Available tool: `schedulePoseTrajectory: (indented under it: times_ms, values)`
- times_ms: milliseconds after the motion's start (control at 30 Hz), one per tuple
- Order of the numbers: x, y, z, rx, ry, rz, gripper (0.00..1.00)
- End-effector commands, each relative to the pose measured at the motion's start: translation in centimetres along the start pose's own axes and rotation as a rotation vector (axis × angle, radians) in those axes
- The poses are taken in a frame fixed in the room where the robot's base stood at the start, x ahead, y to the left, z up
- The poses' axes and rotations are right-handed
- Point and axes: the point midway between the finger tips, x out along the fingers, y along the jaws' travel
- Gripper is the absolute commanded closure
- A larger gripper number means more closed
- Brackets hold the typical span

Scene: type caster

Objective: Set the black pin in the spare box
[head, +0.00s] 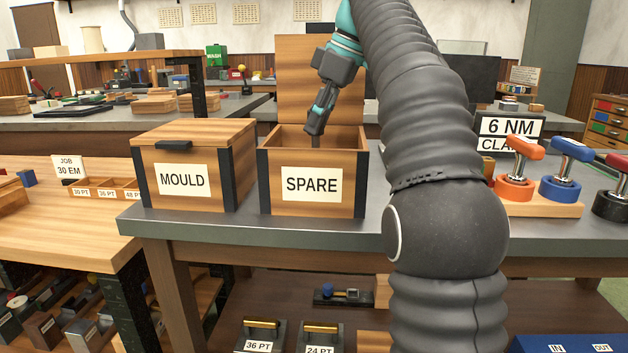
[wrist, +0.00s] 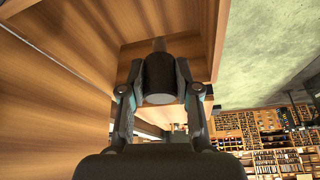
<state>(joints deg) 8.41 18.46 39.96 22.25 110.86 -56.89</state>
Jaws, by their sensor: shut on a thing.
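The spare box (head: 350,193) is a wooden box with dark corner posts and a SPARE label, standing on the grey bench. Its lid (head: 307,80) is raised upright at the back. My gripper (head: 316,128) points down into the box's open top. In the wrist view my gripper (wrist: 159,90) is shut on the black pin (wrist: 159,80), a dark cylinder with a narrower grey end.
The mould box (head: 200,150) stands closed just left of the spare box. A rack of coloured-handled tools (head: 540,205) and a 6 NM sign (head: 508,127) stand to the right, beyond my arm. A wooden side table (head: 70,225) with small bins is at the left.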

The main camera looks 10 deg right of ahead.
Motion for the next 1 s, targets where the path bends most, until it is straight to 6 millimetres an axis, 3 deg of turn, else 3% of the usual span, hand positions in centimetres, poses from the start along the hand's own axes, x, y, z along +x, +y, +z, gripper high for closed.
schedulePoseTrajectory:
  times_ms: [333, 533, 800, 1000]
  values:
    - [4.7, -0.6, 1.1, -0.016, -0.002, -0.009, 1.0]
    - [5.8, -0.5, 1.6, -0.015, -0.001, -0.007, 1.0]
    - [9.0, -0.5, 3.1, -0.013, -0.001, -0.007, 1.0]
    - [9.2, -0.4, 3.2, -0.012, 0.0, -0.005, 1.0]
